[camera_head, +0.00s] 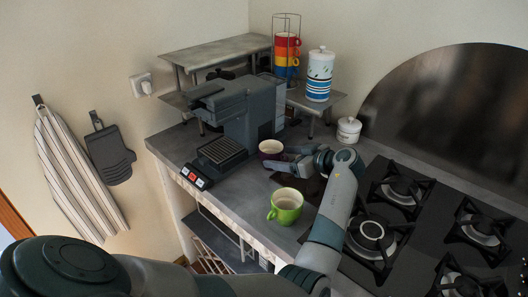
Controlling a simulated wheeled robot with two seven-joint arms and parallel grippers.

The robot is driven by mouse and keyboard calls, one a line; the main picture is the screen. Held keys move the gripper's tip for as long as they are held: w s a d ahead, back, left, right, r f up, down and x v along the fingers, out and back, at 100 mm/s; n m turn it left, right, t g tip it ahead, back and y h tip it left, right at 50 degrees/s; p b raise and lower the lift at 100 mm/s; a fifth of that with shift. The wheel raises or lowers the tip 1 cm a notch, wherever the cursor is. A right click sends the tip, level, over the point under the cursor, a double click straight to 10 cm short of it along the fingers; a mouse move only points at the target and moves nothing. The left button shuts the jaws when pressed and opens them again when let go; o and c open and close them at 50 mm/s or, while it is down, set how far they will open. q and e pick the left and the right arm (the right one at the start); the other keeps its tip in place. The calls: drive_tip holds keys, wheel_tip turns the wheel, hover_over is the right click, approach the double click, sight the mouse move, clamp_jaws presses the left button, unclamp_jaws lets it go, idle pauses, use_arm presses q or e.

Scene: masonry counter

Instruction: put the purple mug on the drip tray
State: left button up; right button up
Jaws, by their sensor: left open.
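The purple mug (270,149) stands upright on the grey counter, right of the coffee machine; its inside is pale and its lower front is partly hidden by my gripper. The drip tray (222,151) is the dark slatted plate at the front of the grey coffee machine (250,110), and it is empty. My left gripper (273,172) is open, its fingers pointing left, just in front of the purple mug. Nothing shows between the fingers, and I cannot tell whether they touch the mug. My right gripper is out of view.
A green mug (286,206) stands near the counter's front edge, below my left gripper. A black gas hob (400,215) lies right. A small white pot (348,130), a tall canister (319,75) and stacked coloured mugs (287,50) are behind. Red-lit switches (196,177) front the tray.

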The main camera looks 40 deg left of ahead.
use_arm(q)
drive_tip(key=shift+d, duration=0.15)
drive_tip(key=shift+c, duration=0.9)
drive_tip(key=c, duration=1)
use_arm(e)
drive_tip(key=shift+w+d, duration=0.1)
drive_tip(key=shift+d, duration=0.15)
use_arm(q)
drive_tip(key=shift+a+r, duration=0.2)
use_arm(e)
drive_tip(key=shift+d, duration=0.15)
